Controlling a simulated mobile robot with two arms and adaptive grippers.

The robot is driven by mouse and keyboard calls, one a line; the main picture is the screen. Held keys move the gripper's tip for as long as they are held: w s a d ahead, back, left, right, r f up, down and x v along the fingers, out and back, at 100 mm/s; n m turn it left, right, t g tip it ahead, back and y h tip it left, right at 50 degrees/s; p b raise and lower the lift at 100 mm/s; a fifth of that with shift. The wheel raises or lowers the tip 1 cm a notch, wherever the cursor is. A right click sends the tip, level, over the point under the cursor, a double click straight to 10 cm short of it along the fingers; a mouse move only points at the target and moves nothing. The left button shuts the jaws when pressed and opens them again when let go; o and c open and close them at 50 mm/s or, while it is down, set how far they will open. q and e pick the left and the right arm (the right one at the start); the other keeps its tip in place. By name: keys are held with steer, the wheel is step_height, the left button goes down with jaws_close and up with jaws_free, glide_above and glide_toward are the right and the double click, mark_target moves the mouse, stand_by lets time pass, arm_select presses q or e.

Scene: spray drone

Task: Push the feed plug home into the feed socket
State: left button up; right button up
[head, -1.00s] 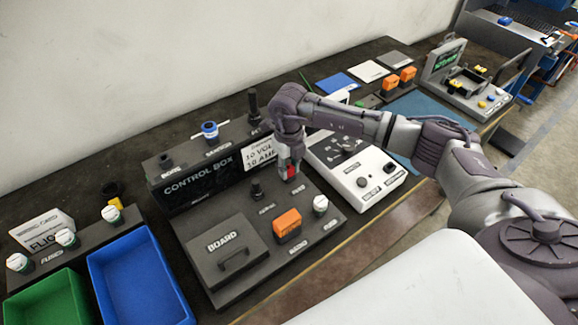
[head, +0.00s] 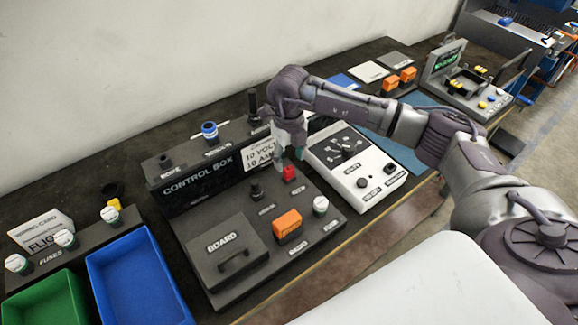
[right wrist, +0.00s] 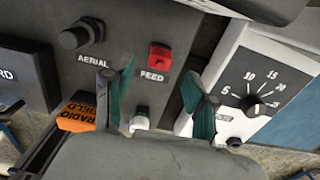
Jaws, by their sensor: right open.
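The red feed plug (head: 289,173) sits upright at the "FEED" label on the dark panel (head: 243,207) of the control box. It also shows in the right wrist view (right wrist: 160,56), just beyond the gap between the fingers. The feed socket is hidden under the plug, and I cannot tell how deep the plug sits. My right gripper (head: 290,158) is just above the plug, open and empty. In the right wrist view its two green-padded fingers (right wrist: 158,76) stand wide apart. My left gripper is not in view.
A black aerial knob (head: 256,188) stands left of the plug. An orange block (head: 287,224) and a white-capped part (head: 320,205) are in front. The upright control box (head: 205,175) rises behind, and a white dial unit (head: 352,165) stands to the right.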

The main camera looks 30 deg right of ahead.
mark_target(289, 169)
step_height(289, 169, up, 8)
steer(key=shift+f, duration=0.2)
steer(key=shift+f, duration=0.1)
stand_by(0.7)
